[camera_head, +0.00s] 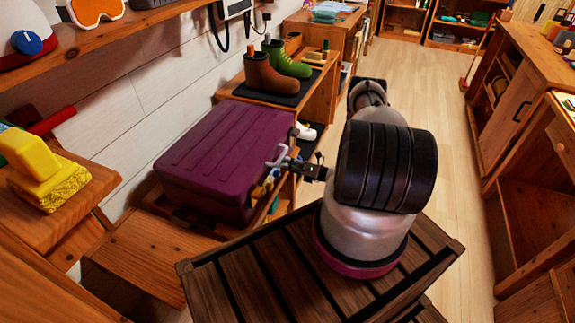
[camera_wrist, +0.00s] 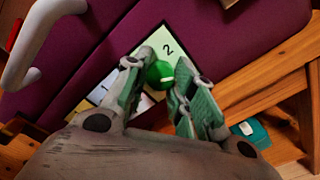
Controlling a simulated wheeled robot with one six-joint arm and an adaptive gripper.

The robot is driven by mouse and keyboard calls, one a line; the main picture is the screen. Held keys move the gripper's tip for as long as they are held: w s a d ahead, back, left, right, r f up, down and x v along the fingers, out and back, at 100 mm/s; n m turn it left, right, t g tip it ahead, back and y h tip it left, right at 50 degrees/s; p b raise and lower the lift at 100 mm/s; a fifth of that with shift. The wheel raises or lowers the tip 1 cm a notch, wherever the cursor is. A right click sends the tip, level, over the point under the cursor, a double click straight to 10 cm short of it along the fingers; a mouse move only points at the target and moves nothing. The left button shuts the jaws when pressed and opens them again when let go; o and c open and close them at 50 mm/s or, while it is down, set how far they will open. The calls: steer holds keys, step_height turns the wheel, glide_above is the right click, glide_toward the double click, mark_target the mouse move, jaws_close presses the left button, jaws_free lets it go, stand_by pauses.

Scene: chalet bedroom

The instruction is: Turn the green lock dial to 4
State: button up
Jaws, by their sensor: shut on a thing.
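The purple suitcase (camera_head: 225,150) lies on a wooden bench, its front side facing my arm. In the wrist view, the green lock dial (camera_wrist: 159,74) is on a pale number plate (camera_wrist: 170,45) on the purple suitcase side (camera_wrist: 225,45). A "2" shows just above the dial; the other numbers are mostly hidden by my fingers, and I cannot tell which number the dial points to. My gripper (camera_wrist: 166,70) has its two fingertips on either side of the dial, shut on it. In the head view my gripper (camera_head: 300,169) is at the suitcase's front, with the dial hidden.
A grey handle (camera_wrist: 30,45) sticks out from the suitcase to the left of my fingers. Wooden shelf parts (camera_wrist: 270,85) and a teal item (camera_wrist: 250,131) are below right. Boots (camera_head: 285,62) stand on a shelf behind the suitcase. Open floor (camera_head: 440,110) lies to the right.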

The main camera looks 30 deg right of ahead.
steer(key=m, duration=1.2)
steer(key=shift+m, duration=0.3)
stand_by(0.4)
steer(key=o, duration=1)
steer(key=shift+o, duration=0.2)
steer(key=shift+s+d, duration=0.1)
steer(key=v, duration=1.1)
steer(key=shift+s+d, duration=0.25)
steer(key=shift+s, duration=0.05)
